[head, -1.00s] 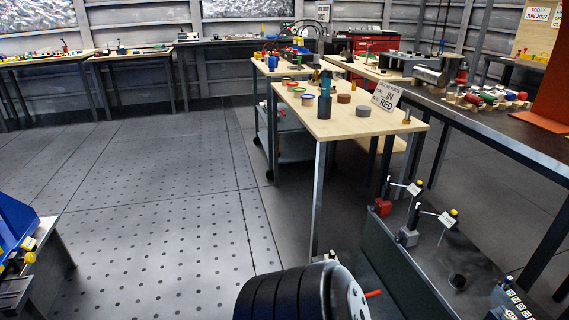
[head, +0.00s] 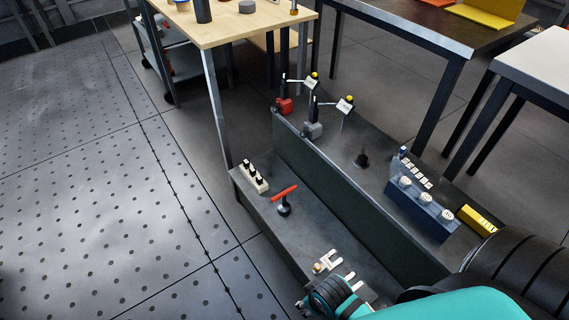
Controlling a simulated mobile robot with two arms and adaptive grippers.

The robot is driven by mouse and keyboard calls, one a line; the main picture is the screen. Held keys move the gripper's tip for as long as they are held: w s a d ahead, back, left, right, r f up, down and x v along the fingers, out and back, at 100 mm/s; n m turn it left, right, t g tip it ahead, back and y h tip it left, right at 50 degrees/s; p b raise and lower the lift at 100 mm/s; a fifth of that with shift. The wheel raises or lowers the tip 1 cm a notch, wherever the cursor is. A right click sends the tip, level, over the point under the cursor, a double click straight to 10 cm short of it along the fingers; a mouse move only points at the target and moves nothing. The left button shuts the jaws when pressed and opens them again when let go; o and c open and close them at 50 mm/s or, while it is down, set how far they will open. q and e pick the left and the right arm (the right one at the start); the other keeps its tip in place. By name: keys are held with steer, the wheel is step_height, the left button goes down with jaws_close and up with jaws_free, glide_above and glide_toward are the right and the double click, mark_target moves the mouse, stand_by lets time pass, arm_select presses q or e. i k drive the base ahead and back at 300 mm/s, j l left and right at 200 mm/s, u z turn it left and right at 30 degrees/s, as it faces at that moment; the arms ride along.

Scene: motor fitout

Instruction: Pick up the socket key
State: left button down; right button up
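The socket key (head: 285,198) appears to be the tool with a red T-shaped handle on a short dark stem, standing on the low dark bench in the head view. My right gripper (head: 341,272) is at the bottom of the head view, nearer to me than the key and to its right. Its pale finger parts look spread apart, with nothing seen between them. My wrist partly hides them. The gripper is clear of the key. My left gripper is not in view.
A pale block with several black knobs (head: 254,176) stands left of the key. A raised dark ledge (head: 345,200) runs behind it, bearing red and grey clamp-like devices, a blue block with white dials (head: 422,207) and a yellow block (head: 478,219). Open floor lies left.

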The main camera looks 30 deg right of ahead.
mark_target(283, 208)
steer(key=z, duration=0.85)
